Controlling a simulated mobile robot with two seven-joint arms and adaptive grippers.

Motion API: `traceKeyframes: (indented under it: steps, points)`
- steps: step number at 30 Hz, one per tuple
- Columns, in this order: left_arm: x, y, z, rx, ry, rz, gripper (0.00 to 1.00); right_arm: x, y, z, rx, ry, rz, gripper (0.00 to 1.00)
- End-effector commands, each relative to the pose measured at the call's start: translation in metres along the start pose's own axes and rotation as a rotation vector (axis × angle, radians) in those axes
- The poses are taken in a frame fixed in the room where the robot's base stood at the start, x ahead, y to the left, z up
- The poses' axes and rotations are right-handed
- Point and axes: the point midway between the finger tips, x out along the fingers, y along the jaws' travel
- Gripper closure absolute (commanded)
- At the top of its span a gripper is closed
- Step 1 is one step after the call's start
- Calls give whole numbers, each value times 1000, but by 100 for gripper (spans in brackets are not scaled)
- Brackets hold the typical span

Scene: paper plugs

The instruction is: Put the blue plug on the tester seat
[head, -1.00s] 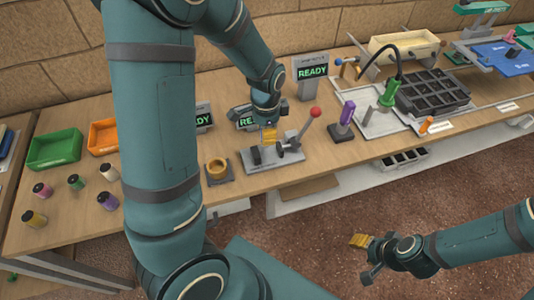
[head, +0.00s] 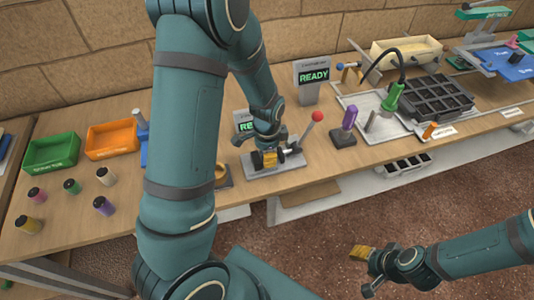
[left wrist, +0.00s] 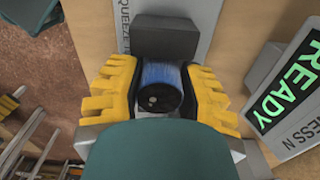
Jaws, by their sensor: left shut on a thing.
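My left gripper (left wrist: 160,85) is shut on the blue plug (left wrist: 158,72), a blue cylinder with a dark end cap, in the left wrist view. In the head view the left gripper (head: 265,159) is low over the grey squeeze tester plate (head: 293,166), left of its lever with a red knob (head: 317,116); the plug is hidden there. In the wrist view a grey block (left wrist: 165,37) of the tester is just beyond the plug. I cannot tell whether the plug touches the seat. My right gripper (head: 362,252) hangs over the floor in front of the table, its opening unclear.
A READY screen (head: 313,76) stands behind the tester. A purple plug on a dark stand (head: 343,138) is to the right. A ring seat (head: 222,174) is partly behind my arm. Loose plugs, green bin (head: 52,151) and orange bin (head: 111,139) are left.

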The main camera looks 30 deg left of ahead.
Motion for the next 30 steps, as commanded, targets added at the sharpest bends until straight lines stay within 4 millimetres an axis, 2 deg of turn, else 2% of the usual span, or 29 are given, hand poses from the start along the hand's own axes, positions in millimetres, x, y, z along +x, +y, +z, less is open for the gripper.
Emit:
traceKeyframes:
  steps: [1, 2, 3, 4, 13, 17, 20, 30]
  points:
    - [3, 0, 0, 0, 0, 0, 89, 2, 1, 0, 0, 1, 0, 53]
    - [3, 0, 0, 0, 0, 0, 56, 2, 1, 0, 0, 1, 0, 53]
    - [2, 0, 0, 0, 0, 0, 42, 2, 1, 0, 0, 1, 0, 53]
    - [2, 0, 0, 0, 0, 0, 36, 2, 1, 0, 0, 1, 0, 53]
    - [2, 0, 0, 0, 0, 0, 36, 1, 0, 0, 0, 1, 0, 53]
    - [-6, 0, 0, 0, 1, -1, 36, -3, -1, 0, 0, 0, 0, 53]
    - [-21, -1, -1, 1, 3, -3, 36, -6, -2, -1, 1, 1, 0, 53]
    - [-90, -1, -1, 0, 4, -3, 36, -22, -8, -7, 5, 15, 2, 53]
